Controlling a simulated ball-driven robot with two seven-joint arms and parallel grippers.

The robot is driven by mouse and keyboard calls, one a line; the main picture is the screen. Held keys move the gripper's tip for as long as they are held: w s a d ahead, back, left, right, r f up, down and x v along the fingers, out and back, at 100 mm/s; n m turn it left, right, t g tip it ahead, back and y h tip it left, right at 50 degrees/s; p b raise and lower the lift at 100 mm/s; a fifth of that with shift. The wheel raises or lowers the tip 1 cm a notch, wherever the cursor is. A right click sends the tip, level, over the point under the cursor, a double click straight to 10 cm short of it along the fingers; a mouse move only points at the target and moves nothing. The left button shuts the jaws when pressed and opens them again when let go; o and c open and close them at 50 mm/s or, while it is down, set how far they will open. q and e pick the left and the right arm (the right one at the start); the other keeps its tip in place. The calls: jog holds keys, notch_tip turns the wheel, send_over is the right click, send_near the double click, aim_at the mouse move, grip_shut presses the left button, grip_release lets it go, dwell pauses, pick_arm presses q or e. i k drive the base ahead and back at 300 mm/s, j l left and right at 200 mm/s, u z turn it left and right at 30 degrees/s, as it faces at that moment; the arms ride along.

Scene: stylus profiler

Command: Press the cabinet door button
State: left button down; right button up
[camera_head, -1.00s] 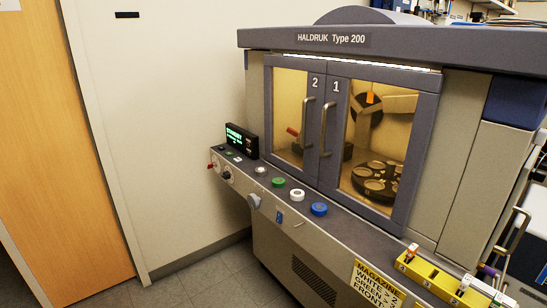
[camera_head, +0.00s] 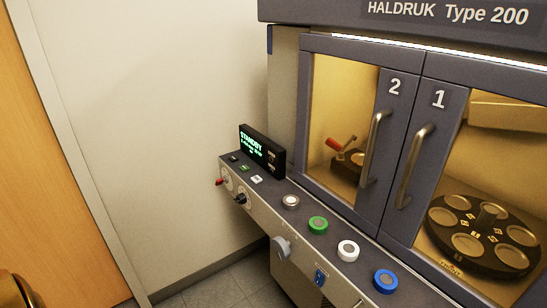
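The cabinet has two glazed doors, door 2 (camera_head: 387,150) on the left and door 1 (camera_head: 440,165) on the right, each with an upright bar handle. Both look shut. On the ledge below sit a silver-rimmed button (camera_head: 290,201), a green button (camera_head: 318,224), a white button (camera_head: 348,250) and a blue button (camera_head: 385,281). I see no label showing which one works the doors. Neither gripper shows clearly.
A small display (camera_head: 262,150) reading STANDBY stands at the ledge's left end, beside small switches. A grey knob (camera_head: 281,248) and a blue switch (camera_head: 320,278) are on the front face. Behind door 1 is a dark carousel (camera_head: 484,236). Floor left of the cabinet is clear.

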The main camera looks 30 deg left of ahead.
aim_at(256, 179)
jog(key=i+j, duration=0.25)
jog(key=j, duration=0.15)
jog(key=i+j, duration=0.25)
jog(key=j, duration=0.15)
jog(key=i+j, duration=0.25)
jog(key=j, duration=0.15)
jog(key=i+j, duration=0.25)
jog(key=j, duration=0.15)
jog(key=z, duration=0.05)
